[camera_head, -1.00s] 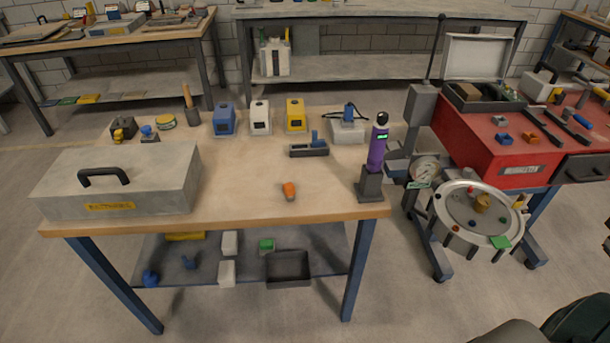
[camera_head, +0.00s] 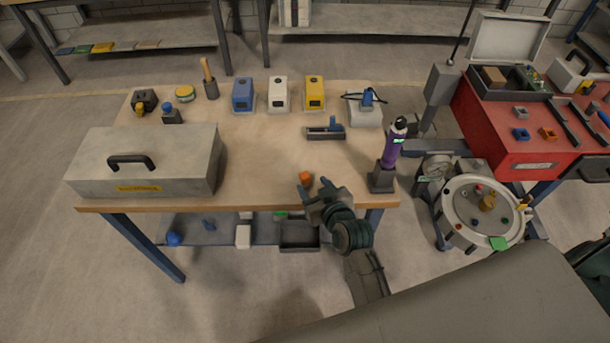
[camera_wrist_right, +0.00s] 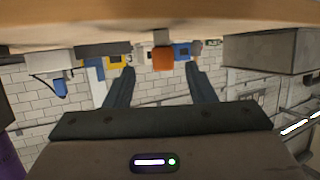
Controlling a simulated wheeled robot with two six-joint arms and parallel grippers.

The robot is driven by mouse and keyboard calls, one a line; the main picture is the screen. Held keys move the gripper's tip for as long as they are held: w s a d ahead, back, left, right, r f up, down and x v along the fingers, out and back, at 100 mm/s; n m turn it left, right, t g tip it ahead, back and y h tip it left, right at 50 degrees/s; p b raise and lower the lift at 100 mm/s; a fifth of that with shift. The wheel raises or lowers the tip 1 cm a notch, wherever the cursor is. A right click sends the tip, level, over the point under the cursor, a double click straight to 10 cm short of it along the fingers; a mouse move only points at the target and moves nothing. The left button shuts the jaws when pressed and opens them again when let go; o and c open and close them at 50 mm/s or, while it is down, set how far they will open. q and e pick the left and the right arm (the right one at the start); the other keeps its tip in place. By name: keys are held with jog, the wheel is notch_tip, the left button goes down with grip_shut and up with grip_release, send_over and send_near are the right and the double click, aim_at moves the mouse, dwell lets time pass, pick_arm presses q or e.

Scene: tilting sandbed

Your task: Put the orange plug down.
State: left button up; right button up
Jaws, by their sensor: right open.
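The orange plug (camera_head: 305,177) is on the wooden tabletop near its front edge, just beyond my right gripper's fingertips. My right gripper (camera_head: 314,187) reaches in from the front edge of the table, open and empty. In the right wrist view, which is upside down, the plug (camera_wrist_right: 163,59) shows between the two spread fingers (camera_wrist_right: 161,77), with a gap on each side. A short grey part joins the plug to the tabletop there. In the head view the hand hides its lower part. My left gripper is not in view.
A grey toolbox (camera_head: 145,165) stands at the table's left, and a purple bottle in a dark holder (camera_head: 382,178) stands to the right. A dark block with a blue piece (camera_head: 326,133) lies behind the plug. The tabletop between toolbox and plug is clear.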

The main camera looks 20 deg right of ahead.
aim_at(307, 182)
jog(key=p+x, duration=0.1)
jog(key=x, duration=0.4)
jog(key=shift+a+f+p, duration=0.2)
jog(key=shift+f+p, duration=0.05)
jog(key=shift+p, duration=0.15)
jog(key=shift+w+f, duration=0.2)
jog(key=shift+w, duration=0.05)
jog(key=shift+c, duration=0.2)
grip_shut()
